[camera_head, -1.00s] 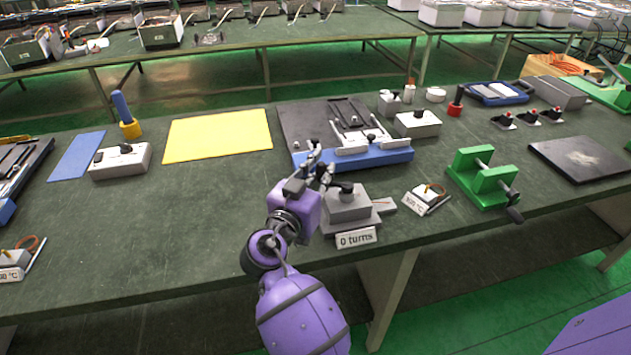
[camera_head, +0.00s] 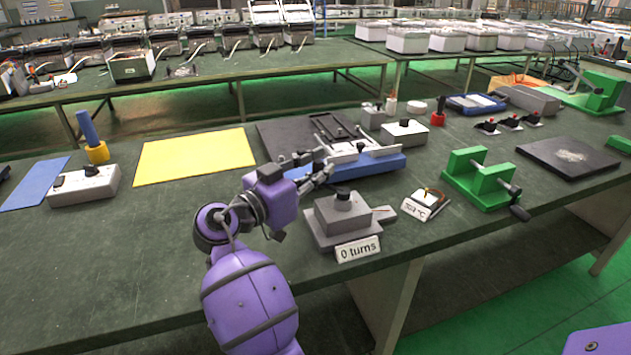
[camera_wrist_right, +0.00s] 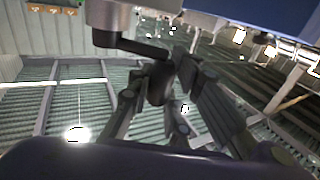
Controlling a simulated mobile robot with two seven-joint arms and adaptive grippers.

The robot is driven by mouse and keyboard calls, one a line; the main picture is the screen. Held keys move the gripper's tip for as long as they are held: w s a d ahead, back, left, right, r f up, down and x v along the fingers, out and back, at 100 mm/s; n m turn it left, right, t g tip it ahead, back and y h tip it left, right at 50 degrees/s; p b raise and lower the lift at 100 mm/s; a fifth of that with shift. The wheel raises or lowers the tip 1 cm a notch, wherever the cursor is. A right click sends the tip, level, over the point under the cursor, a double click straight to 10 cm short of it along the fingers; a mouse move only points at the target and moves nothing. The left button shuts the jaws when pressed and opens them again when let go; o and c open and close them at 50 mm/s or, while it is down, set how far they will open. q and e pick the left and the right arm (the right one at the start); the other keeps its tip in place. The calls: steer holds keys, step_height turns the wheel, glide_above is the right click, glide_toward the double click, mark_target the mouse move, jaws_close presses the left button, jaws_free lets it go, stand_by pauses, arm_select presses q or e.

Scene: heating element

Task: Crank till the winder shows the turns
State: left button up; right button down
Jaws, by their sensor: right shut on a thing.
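The winder (camera_head: 372,164) has a blue base with pale rails and lies on the green table, right of the yellow sheet. A label (camera_head: 358,249) reading "0 turns" stands in front of a grey block (camera_head: 342,213) with a black knob on top. My right gripper (camera_head: 318,172) is at the winder's front left. In the right wrist view a black crank (camera_wrist_right: 135,46) comes from a pale housing, and its dark handle (camera_wrist_right: 160,84) sits between the fingers, which are shut on it. The crank is hidden by the fingers in the head view. My left gripper is out of view.
A green stand (camera_head: 482,180) with a black-handled rod is to the right. The yellow sheet (camera_head: 195,156) and a white switch box (camera_head: 85,186) lie left. The left front tabletop is clear.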

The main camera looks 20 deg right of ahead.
steer(key=shift+d+r+g, duration=0.1)
steer(key=shift+g, duration=0.2)
steer(key=c, duration=1.6)
jaws_free()
steer(key=shift+s+a, duration=0.1)
steer(key=shift+a, duration=0.3)
steer(key=v, duration=1.1)
steer(key=shift+a, duration=0.1)
steer(key=shift+c, duration=0.6)
